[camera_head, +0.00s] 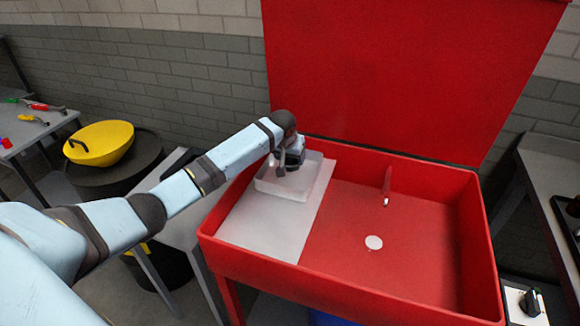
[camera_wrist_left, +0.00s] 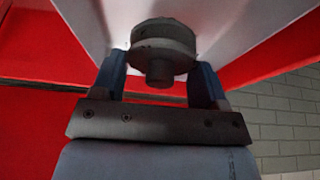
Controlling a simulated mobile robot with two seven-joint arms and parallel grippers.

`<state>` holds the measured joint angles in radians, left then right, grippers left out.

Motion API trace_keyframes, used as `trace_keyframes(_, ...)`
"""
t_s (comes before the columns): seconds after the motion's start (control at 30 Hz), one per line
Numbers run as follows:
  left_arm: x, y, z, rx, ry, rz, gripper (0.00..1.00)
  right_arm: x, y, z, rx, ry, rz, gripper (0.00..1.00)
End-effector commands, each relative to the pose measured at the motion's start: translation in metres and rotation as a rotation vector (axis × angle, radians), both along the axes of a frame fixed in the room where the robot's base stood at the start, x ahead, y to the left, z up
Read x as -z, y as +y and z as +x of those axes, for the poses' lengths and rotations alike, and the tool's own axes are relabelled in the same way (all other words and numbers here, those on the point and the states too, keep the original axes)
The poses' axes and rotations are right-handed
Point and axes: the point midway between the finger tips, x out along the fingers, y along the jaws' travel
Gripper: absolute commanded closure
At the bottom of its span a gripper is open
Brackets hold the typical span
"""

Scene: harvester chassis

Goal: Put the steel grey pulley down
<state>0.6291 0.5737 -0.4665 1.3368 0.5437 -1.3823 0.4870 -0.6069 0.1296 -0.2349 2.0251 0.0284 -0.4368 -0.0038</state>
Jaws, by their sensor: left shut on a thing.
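The steel grey pulley (camera_wrist_left: 162,38) shows in the left wrist view as a round grooved disc with a short hub. My left gripper (camera_wrist_left: 160,78) is shut on it, with one finger on each side. In the head view my left gripper (camera_head: 288,163) points down over a white shallow tray (camera_head: 268,188) in the red basin. In the head view the pulley is too small and too covered by the gripper to make out surely. I cannot tell whether it touches the tray's floor. My right gripper is in neither view.
The tray stands on a pale flat panel (camera_head: 262,232) in the left part of the red basin (camera_head: 345,285). The basin's right floor is open, with a tap (camera_head: 386,188) and a white drain (camera_head: 373,242). A raised red lid (camera_head: 400,75) stands behind.

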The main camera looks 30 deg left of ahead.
Motion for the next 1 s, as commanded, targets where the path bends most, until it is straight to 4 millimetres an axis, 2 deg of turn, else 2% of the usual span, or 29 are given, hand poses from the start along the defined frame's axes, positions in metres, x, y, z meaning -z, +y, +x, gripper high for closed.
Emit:
trace_keyframes(0.27, 0.037, 0.000, 0.000, 0.000, 0.000, 0.000, 0.71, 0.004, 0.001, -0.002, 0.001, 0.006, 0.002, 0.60)
trace_keyframes(0.63, 0.041, 0.000, 0.000, 0.000, 0.000, -0.001, 0.71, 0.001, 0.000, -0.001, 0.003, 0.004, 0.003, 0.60)
trace_keyframes(0.67, 0.042, 0.000, 0.000, 0.000, 0.001, 0.000, 0.31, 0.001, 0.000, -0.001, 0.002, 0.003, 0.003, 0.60)
trace_keyframes(0.77, 0.042, 0.000, 0.000, 0.000, 0.001, 0.000, 0.08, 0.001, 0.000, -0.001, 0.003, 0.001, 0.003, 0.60)
trace_keyframes(1.0, 0.042, 0.000, 0.000, 0.000, 0.001, 0.000, 0.07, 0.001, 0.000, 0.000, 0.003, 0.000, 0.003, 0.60)
